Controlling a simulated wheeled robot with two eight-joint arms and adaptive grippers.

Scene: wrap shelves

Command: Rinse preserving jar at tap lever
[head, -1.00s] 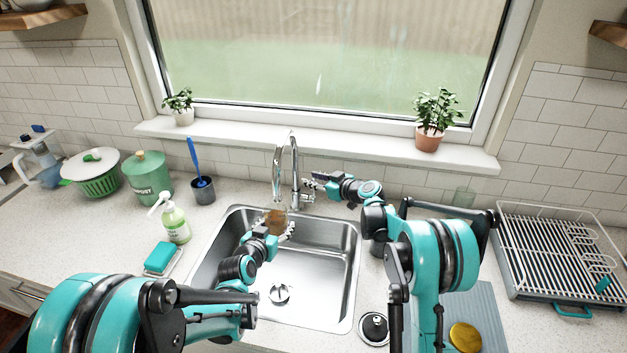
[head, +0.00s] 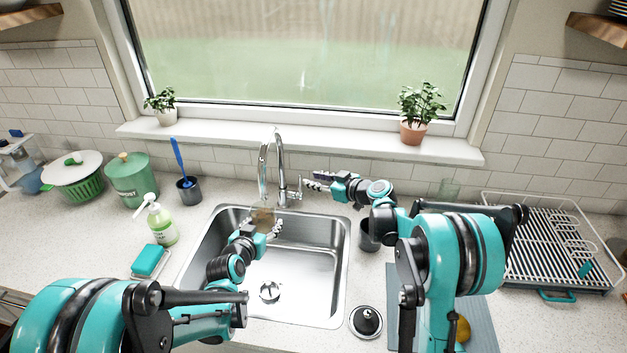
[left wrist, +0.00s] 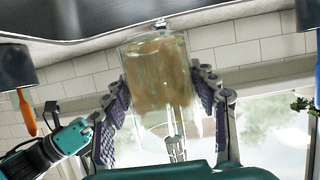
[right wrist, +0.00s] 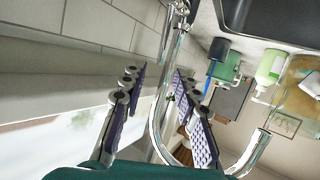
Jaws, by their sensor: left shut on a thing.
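The glass preserving jar (head: 262,215), with brown residue on it, is in the sink (head: 305,270) below the tap spout (head: 263,160). My left gripper (head: 262,232) is shut on the jar. In the left wrist view the jar (left wrist: 158,85) sits between both fingers, its wall see-through; I cannot tell whether water runs. My right gripper (head: 312,182) is open and empty, just right of the tap lever (head: 297,190). In the right wrist view its fingers (right wrist: 158,78) are apart, with chrome tap parts (right wrist: 172,50) beyond; contact with the lever is unclear.
A soap bottle (head: 161,222), a teal sponge (head: 148,260) and a brush cup (head: 189,189) stand left of the sink. A dark cup (head: 369,236), a dish rack (head: 550,245) and a drinking glass (head: 449,189) are on the right. Plants stand on the sill above.

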